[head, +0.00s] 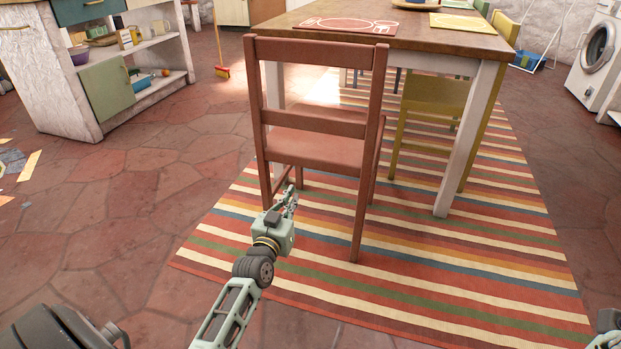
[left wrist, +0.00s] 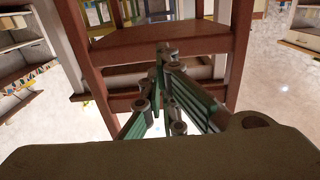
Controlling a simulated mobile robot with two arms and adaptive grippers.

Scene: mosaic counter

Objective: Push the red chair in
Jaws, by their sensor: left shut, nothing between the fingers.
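The red chair (head: 315,151) stands at the near end of the wooden table (head: 420,32), its back towards me. Its seat is partly under the table edge. My left gripper (head: 291,194) is shut and empty, low behind the chair near its left rear leg. In the left wrist view my gripper (left wrist: 165,55) points at the chair (left wrist: 160,45), between its rear legs and below the seat. I cannot tell whether the fingers touch the chair. Of my right gripper, only a small part shows at the lower right edge of the head view; its fingers are hidden.
A striped rug (head: 470,262) lies under the chair and table. A yellow chair (head: 437,110) is at the table's right side. An open-shelf kitchen unit (head: 60,85) stands at the left. A broom (head: 221,70) stands behind. The stone floor (head: 130,230) at left is mostly clear.

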